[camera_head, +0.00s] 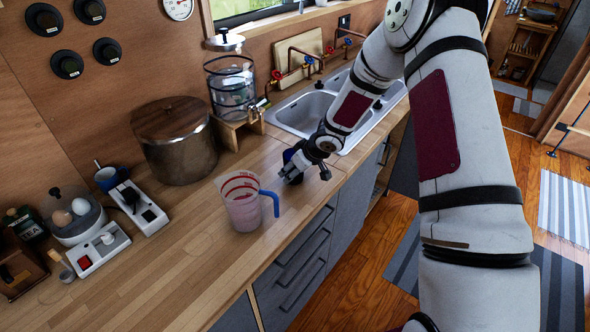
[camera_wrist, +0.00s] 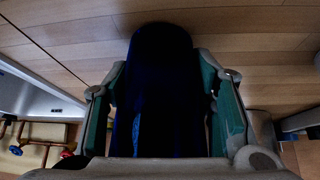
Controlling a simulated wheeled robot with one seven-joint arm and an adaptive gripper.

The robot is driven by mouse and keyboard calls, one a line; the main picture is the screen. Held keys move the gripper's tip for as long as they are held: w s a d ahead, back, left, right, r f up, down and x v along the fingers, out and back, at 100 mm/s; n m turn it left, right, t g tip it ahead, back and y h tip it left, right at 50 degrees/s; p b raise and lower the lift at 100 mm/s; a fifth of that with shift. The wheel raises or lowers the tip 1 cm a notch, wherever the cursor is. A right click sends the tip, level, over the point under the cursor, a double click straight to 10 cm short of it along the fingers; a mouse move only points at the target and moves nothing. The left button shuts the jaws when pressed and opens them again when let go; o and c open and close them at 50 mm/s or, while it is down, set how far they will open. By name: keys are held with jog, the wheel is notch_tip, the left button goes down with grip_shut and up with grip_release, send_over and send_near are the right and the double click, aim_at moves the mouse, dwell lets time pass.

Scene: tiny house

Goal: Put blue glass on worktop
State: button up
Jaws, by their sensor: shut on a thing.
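My gripper (camera_head: 291,174) is low over the wooden worktop (camera_head: 180,256), near its front edge and left of the sink. In the wrist view my gripper (camera_wrist: 165,105) is shut on the dark blue glass (camera_wrist: 162,62), which stands between the two green-padded fingers. In the head view only a small dark blue part of the glass (camera_head: 288,156) shows behind the fingers; the rest is hidden. The glass is at or just above the worktop; I cannot tell whether its base touches.
A measuring jug (camera_head: 243,208) with a blue handle stands close left of my gripper. A double sink (camera_head: 302,114) is to the right. A metal pot (camera_head: 178,150) and a glass dispenser (camera_head: 232,92) stand behind. The front left worktop is clear.

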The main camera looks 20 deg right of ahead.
jog(key=shift+f, duration=0.1)
jog(key=o, duration=1.3)
